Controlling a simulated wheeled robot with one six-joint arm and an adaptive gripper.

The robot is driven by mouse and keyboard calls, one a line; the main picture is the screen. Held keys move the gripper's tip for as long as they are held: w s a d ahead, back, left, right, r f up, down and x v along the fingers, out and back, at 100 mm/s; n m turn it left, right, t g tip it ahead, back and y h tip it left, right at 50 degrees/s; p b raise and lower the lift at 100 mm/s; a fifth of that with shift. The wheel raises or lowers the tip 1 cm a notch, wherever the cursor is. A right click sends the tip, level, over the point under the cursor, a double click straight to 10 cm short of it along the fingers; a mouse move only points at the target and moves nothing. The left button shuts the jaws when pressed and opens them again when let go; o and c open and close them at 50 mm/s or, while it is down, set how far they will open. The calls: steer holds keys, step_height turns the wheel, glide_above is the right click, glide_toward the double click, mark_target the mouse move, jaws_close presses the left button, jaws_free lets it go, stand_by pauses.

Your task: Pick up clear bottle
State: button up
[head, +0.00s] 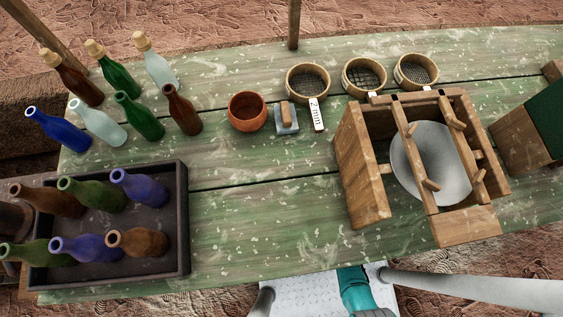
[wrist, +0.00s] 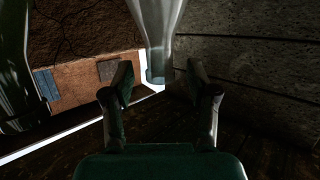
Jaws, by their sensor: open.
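Two clear bottles stand on the green table in the head view. One clear bottle (head: 99,124) has an open mouth and stands in the front row between a blue and a green bottle. The other clear bottle (head: 159,64) has a cork stopper and stands behind, right of a corked green bottle. In the wrist view my gripper (wrist: 159,84) is open, its two fingers spread. A pale, narrowing shape hangs above and between the fingertips; I cannot tell whether it is a bottle. My gripper does not show near the bottles in the head view.
A dark tray (head: 184,225) with several bottles stands at front left. A brown bottle (head: 182,110) stands right of the front row. A clay bowl (head: 247,112), sieves (head: 307,83) and a wooden frame (head: 361,171) lie further right. The table's middle front is clear.

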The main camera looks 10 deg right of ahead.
steer(key=shift+w+a+f, duration=0.25)
steer(key=shift+w+a, duration=0.25)
jaws_close()
steer(key=shift+r, duration=0.15)
